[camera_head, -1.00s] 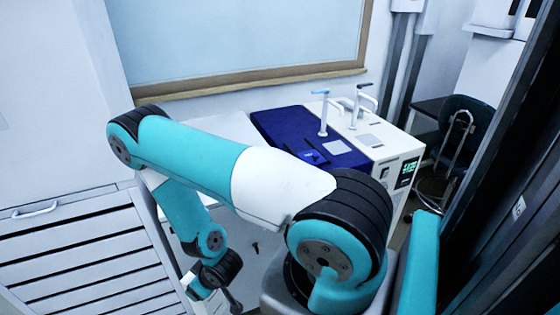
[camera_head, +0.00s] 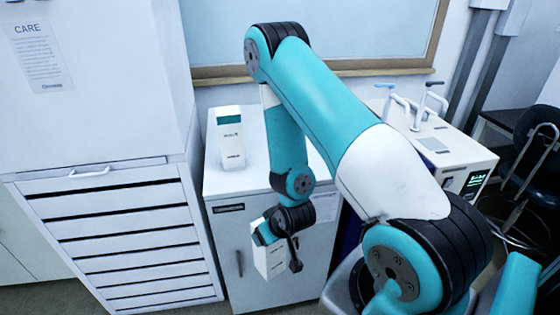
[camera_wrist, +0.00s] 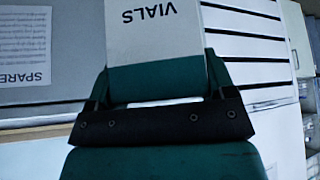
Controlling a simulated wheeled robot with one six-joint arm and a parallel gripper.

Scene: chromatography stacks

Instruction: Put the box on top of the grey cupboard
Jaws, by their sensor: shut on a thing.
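My gripper (camera_head: 262,236) is shut on a white box (camera_head: 268,264), which hangs below it in front of the grey cupboard (camera_head: 228,238). The box is below the level of the cupboard's top. In the wrist view the held box (camera_wrist: 153,30) is between the two fingers of my gripper (camera_wrist: 156,78) and shows the word VIALS upside down. The cupboard has a door with a dark handle and a pale flat top. Part of its front and top is hidden behind my arm and the held box.
A white and green carton (camera_head: 231,140) stands upright on the cupboard top, left of my arm. A drawer unit (camera_head: 125,235) is to the left. A white instrument (camera_head: 450,150) with taps is at the right. Some of the cupboard top beside the carton is clear.

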